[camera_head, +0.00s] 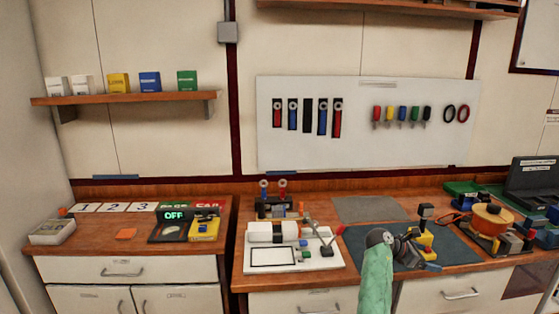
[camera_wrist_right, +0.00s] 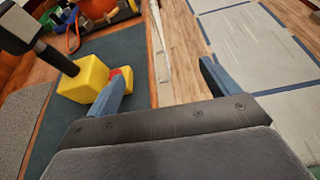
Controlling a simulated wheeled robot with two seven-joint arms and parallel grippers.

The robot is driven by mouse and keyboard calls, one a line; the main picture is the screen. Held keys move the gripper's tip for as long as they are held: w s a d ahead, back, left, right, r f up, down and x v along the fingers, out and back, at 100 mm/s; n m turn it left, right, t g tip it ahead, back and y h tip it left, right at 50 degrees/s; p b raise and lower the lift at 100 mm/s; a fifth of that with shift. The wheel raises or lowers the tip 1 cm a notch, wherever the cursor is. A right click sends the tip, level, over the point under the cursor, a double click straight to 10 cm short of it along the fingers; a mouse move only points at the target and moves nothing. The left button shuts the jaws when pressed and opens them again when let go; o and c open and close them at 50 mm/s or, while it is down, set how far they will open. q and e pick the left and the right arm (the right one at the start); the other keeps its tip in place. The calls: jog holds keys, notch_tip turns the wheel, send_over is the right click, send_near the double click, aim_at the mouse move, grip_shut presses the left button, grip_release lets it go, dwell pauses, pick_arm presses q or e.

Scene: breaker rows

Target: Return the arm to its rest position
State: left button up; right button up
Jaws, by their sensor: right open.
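My right gripper (camera_head: 426,258) is over the front edge of the right-hand workbench (camera_head: 350,272), at the end of my green-sleeved arm. In the right wrist view its two blue fingers stand wide apart, with nothing between them (camera_wrist_right: 163,86). A yellow block (camera_wrist_right: 84,80) with a black-headed lever stands on a dark mat just left of the left finger; whether they touch I cannot tell. The yellow block also shows in the head view (camera_head: 426,239), partly hidden by my gripper. My left gripper does not show.
A white panel unit (camera_head: 272,258) stands left of my right arm. An orange round device (camera_head: 491,218) and a black laptop (camera_head: 532,180) are at the right. The left counter holds a black meter reading OFF (camera_head: 168,228). Drawers (camera_head: 459,295) are below the bench edge.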

jog(key=s+a+f+m+t+y, duration=0.25)
jog(key=s+a+f+m, duration=0.2)
jog(key=s+f, duration=0.55)
jog(key=s+a+f+m+t+y, duration=0.1)
jog(key=s+a+f+m+y, duration=0.3)
jog(key=s+f, duration=0.55)
jog(key=s+a+m+y, duration=0.25)
jog(key=s+a, duration=0.35)
jog(key=s, duration=0.4)
jog(key=s+a+r+m+g+y, duration=0.1)
jog(key=s+a+m+y, duration=0.15)
jog(key=s+a, duration=0.55)
jog(key=s+a+m+y, duration=0.2)
jog(key=s+a+m, duration=0.15)
jog(key=s, duration=0.85)
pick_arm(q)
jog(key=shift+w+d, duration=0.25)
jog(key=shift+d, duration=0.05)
pick_arm(e)
jog(key=s+a+f+g, duration=0.1)
jog(key=s+a+f, duration=0.1)
jog(key=f, duration=1.7)
jog(key=s+a+f+g, duration=0.1)
jog(key=s+a+f, duration=0.1)
jog(key=f, duration=1.7)
jog(key=shift+s+f+n, duration=0.2)
jog(key=shift+s+n, duration=0.05)
jog(key=shift+n, duration=0.05)
